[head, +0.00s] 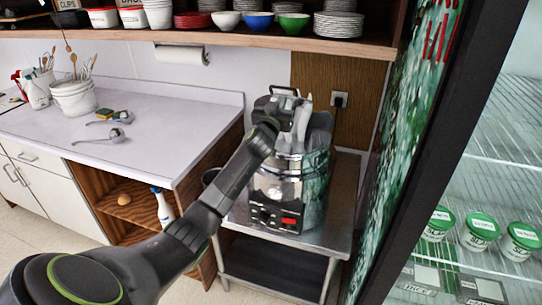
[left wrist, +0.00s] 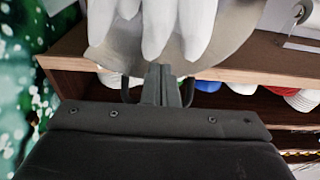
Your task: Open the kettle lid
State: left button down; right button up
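The kettle (head: 290,190) is a shiny metal pot with a dark control panel and a red display, standing on a metal stand. A grey disc that looks like its lid (head: 322,122) stands steeply tilted up at the kettle's top; it also shows at the top of the left wrist view (left wrist: 240,25). White finger-shaped pieces (head: 304,115) are in front of the disc; I cannot tell what they are. My left gripper (head: 282,98) is above the kettle, close to the disc. My right gripper is not in view.
A shelf (head: 240,38) with stacked bowls and plates runs above. A white counter (head: 150,145) with a bucket (head: 73,98) and utensils is at left. A glass-front fridge (head: 480,180) with green-lidded tubs is close on the right. A wall outlet (head: 339,99) is behind the kettle.

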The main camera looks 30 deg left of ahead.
pick_arm(q)
jog(key=shift+w, duration=0.35)
jog(key=shift+r, duration=0.1)
jog(key=shift+w+a+r, duration=0.15)
jog(key=shift+w+r, duration=0.25)
jog(key=shift+w, duration=0.1)
jog(key=shift+w+a+r, duration=0.15)
jog(key=shift+w+r, duration=0.25)
jog(key=shift+w, duration=0.1)
jog(key=shift+w+a+r+b, duration=0.2)
jog(key=shift+w+r, duration=0.1)
jog(key=shift+w, duration=0.3)
jog(key=shift+w+a+r+b, duration=0.1)
jog(key=shift+w+r+b, duration=0.15)
jog(key=shift+w, duration=0.3)
